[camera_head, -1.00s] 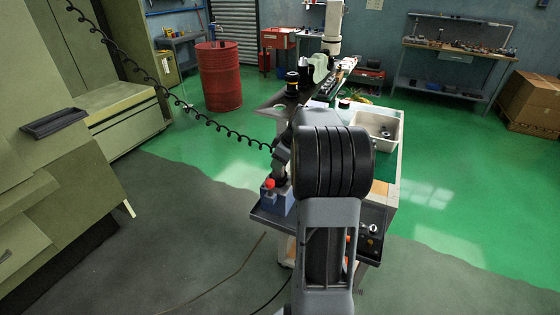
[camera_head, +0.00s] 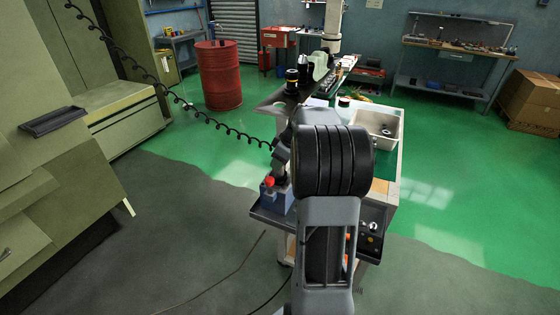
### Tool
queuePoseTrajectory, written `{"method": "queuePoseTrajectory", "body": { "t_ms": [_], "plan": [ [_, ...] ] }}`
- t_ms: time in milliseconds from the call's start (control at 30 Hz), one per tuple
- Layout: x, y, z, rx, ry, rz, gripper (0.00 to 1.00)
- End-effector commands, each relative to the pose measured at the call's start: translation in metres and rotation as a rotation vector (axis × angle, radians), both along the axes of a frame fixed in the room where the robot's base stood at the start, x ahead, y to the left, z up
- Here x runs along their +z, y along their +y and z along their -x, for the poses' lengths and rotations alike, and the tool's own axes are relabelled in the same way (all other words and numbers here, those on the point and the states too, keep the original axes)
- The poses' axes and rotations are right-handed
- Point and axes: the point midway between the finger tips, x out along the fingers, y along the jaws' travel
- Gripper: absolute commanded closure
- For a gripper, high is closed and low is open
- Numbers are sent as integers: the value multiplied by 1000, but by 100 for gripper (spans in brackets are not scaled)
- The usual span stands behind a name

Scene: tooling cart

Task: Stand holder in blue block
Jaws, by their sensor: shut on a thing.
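The blue block (camera_head: 276,196) sits on the near left corner of the cart, beside a small red knob (camera_head: 269,182). My gripper (camera_head: 281,174) shows small at the end of a grey wrist, left of my large black arm joint. It points down just above the blue block and is shut on the holder. The holder is too small and dark to make out, and I cannot tell whether it touches the block. A dark upright piece with a yellow band (camera_head: 292,78) stands on the black shelf farther back.
The tooling cart (camera_head: 399,160) carries a white bin (camera_head: 378,124) at right. My arm hides the cart's middle. A black coiled cord (camera_head: 205,121) hangs from upper left to near my wrist. A red drum (camera_head: 219,75) stands behind.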

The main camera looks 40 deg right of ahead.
Motion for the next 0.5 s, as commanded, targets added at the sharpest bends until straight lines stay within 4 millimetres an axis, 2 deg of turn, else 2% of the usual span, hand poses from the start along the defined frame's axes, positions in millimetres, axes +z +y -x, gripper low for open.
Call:
{"method": "queuePoseTrajectory", "body": {
  "t_ms": [267,300,500],
  "plan": [
    [4,1,-3,-2,-14,3,100],
    [4,1,-3,-2,-14,3,63],
    [2,0,-2,-2,-8,2,44]
  ]
}}
